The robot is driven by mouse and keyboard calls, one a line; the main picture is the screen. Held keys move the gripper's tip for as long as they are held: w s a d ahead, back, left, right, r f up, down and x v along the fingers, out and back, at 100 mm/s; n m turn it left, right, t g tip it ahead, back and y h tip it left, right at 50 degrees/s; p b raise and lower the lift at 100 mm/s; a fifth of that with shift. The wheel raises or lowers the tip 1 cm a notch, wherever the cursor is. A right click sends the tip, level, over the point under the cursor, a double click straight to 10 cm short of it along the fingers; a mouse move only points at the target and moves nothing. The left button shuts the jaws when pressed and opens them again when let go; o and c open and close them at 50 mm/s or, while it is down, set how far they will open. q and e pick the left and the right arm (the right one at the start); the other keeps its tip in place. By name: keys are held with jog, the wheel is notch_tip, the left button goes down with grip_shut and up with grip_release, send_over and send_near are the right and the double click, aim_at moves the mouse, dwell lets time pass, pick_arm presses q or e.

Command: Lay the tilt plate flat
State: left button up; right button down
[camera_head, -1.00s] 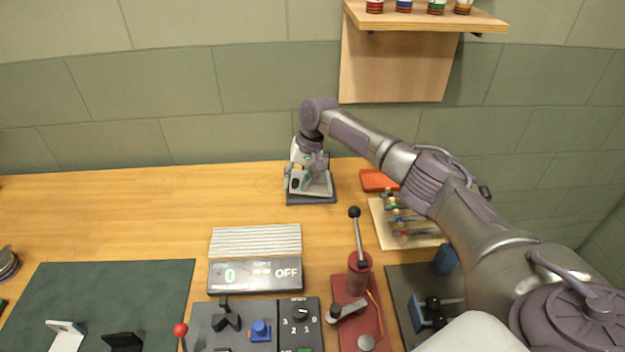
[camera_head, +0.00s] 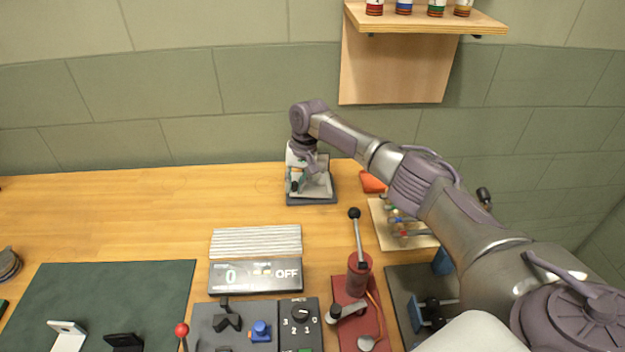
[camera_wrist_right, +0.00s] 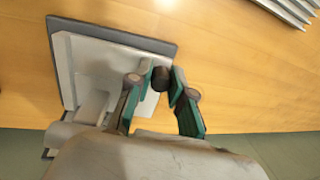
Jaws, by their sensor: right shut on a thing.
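The tilt plate (camera_head: 323,190) is a light grey plate on a dark square base (camera_head: 312,201) at the back of the wooden table. In the right wrist view the plate (camera_wrist_right: 92,62) lies over its dark base (camera_wrist_right: 125,37), and I cannot tell its exact tilt. A dark round knob (camera_wrist_right: 160,78) is at the plate's edge. My right gripper (camera_head: 295,188) is at the plate's left side. In the right wrist view its green-padded fingers (camera_wrist_right: 160,88) are shut on the knob from both sides. My left gripper is not in view.
A red-orange block (camera_head: 373,182) and a wooden rack (camera_head: 405,236) of small coloured items are to the right. A ribbed grey plate (camera_head: 255,241), a display box (camera_head: 254,277) and a red lever stand (camera_head: 358,275) are nearer. The table left of the plate is clear.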

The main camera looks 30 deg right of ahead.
jog(key=shift+s+f, duration=0.1)
jog(key=shift+f, duration=0.2)
jog(key=shift+a+f+g+h, duration=0.15)
jog(key=shift+f+g+h, duration=0.2)
jog(key=shift+h, duration=0.15)
jog(key=shift+f, duration=0.25)
dwell(0.7)
jog(key=c, duration=1.2)
grip_release()
jog(key=shift+o, duration=0.2)
jog(key=shift+r, duration=0.1)
jog(key=shift+r+p, duration=0.65)
notch_tip(320, 180, up, 6)
jog(key=p, duration=0.6)
jog(key=shift+f, duration=0.1)
